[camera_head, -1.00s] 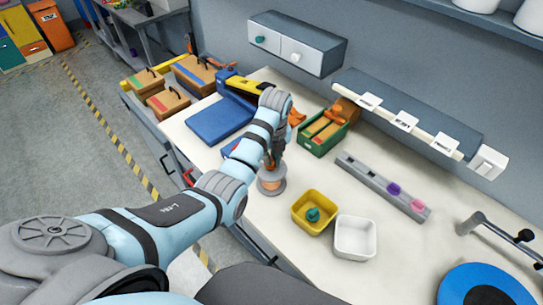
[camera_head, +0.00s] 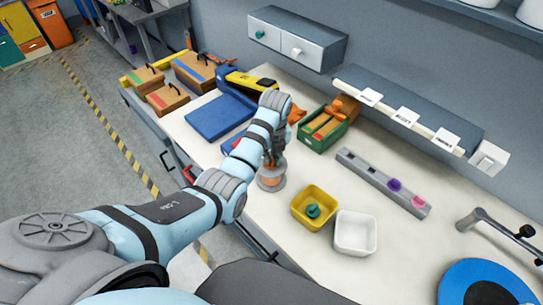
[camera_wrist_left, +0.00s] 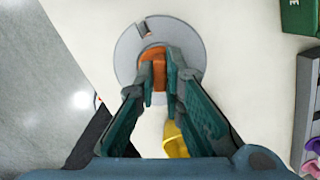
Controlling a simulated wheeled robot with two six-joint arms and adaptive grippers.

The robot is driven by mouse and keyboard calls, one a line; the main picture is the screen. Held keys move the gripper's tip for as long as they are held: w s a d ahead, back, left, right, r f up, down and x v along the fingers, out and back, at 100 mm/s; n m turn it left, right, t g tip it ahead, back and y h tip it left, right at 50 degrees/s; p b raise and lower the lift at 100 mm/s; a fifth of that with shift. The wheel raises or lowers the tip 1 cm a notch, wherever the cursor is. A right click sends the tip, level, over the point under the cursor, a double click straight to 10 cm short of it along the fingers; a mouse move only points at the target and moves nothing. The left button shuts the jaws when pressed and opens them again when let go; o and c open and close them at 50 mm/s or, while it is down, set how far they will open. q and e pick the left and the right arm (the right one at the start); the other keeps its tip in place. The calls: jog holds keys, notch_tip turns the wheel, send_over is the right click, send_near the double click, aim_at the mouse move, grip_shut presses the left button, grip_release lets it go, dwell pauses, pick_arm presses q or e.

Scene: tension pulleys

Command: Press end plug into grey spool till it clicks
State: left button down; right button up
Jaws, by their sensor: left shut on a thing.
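The grey spool (camera_head: 263,186) stands upright on the white bench, near its front edge, below my left gripper (camera_head: 271,160). In the left wrist view the spool shows as a round grey disc (camera_wrist_left: 194,38) with a notch at its top edge. My left gripper (camera_wrist_left: 156,88) is shut on an orange piece, which I take for the end plug (camera_wrist_left: 154,60), over the middle of the disc. The fingers hide the lower part of the disc. I cannot tell how deep the orange piece sits in the spool. My right gripper is not in view.
A grey rack (camera_head: 365,172) holds purple and pink parts. A green box (camera_head: 318,141) and a blue case (camera_head: 212,118) lie behind.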

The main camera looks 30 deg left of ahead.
pick_arm(q)
jog(key=shift+f, duration=0.1)
jog(key=c, duration=1.6)
grip_release()
jog(key=r, duration=0.7)
jog(key=shift+s+d+r, duration=0.25)
jog(key=shift+d, duration=0.1)
jog(key=shift+f, duration=0.1)
